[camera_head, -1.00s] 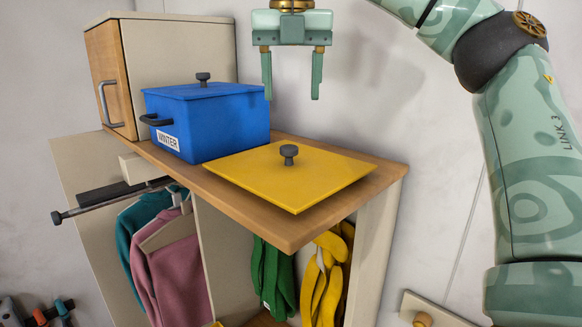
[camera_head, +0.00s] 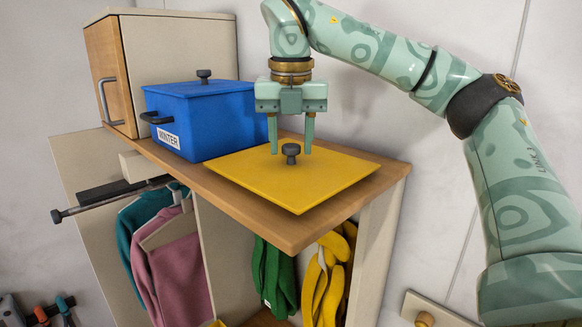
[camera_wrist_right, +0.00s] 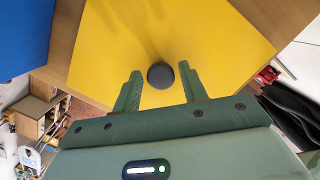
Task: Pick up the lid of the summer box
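The yellow lid (camera_head: 322,178) lies flat on the wooden shelf top, with a dark round knob (camera_head: 291,151) standing up from its middle. I see no summer label on it. My right gripper (camera_head: 291,148) is open above the lid, with its fingertips pointing down near the knob. In the right wrist view the lid (camera_wrist_right: 120,45) fills the middle, and the knob (camera_wrist_right: 161,75) shows between and just beyond the two spread fingers. The fingers do not visibly touch it. My left gripper is not in view.
A blue box labelled WINTER (camera_head: 220,122) with its own knobbed lid stands left of the yellow lid. A cream and wood cabinet (camera_head: 180,55) stands behind it. The wooden shelf top (camera_head: 293,234) ends at a front edge, with clothes hanging below. A wall is behind.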

